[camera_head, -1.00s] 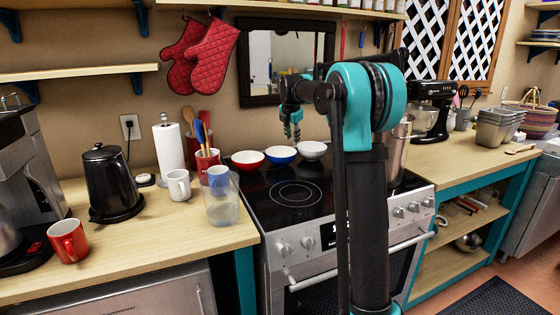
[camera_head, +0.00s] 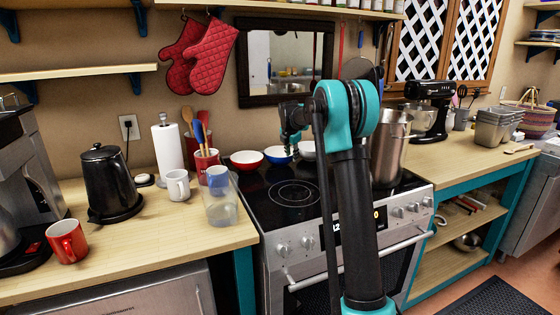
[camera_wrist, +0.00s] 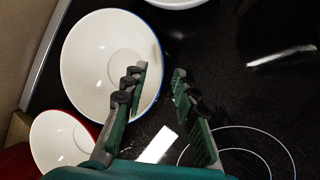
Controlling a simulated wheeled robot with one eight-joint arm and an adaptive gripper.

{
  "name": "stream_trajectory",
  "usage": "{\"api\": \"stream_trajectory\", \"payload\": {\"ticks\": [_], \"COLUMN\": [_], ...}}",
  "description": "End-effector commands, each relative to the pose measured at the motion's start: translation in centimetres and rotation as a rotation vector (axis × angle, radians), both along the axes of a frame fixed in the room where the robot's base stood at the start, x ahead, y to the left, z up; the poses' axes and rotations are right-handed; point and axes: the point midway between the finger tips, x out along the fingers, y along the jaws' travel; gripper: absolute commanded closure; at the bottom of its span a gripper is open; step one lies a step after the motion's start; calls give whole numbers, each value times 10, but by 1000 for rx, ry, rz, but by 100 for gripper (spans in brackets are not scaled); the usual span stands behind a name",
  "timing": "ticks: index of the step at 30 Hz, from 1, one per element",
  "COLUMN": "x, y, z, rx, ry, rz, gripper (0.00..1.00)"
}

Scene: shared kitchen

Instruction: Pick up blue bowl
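The blue bowl (camera_head: 275,155) sits at the back of the black stovetop (camera_head: 262,205), between a red bowl (camera_head: 246,160) and a white bowl (camera_head: 307,150). In the wrist view the blue bowl (camera_wrist: 85,60) shows a white inside and a thin blue rim. My gripper (camera_head: 291,149) is low at the bowl's right side. In the wrist view my gripper (camera_wrist: 160,72) is open and empty, its left fingertip over the bowl's inside and its right fingertip outside the rim. The bowl's right rim lies between the fingers. Whether a finger touches it I cannot tell.
The red bowl (camera_wrist: 62,140) is close by at lower left in the wrist view; part of the white bowl (camera_wrist: 178,2) shows at the top. A tall steel pot (camera_head: 390,150) stands right of my arm. A utensil crock (camera_head: 205,162) stands left of the bowls.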

Motion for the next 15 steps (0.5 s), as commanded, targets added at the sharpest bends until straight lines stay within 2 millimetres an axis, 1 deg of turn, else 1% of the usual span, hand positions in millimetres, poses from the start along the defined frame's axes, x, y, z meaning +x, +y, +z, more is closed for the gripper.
{"api": "stream_trajectory", "payload": {"ticks": [5, 8, 12, 15], "x": [0, 0, 0, 0], "y": [0, 0, 0, 0], "z": [-1, -1, -1, -1], "rx": [0, 0, 0, 0], "ry": [0, 0, 0, 0], "rz": [0, 0, 0, 0], "gripper": [72, 82, 99, 100]}}
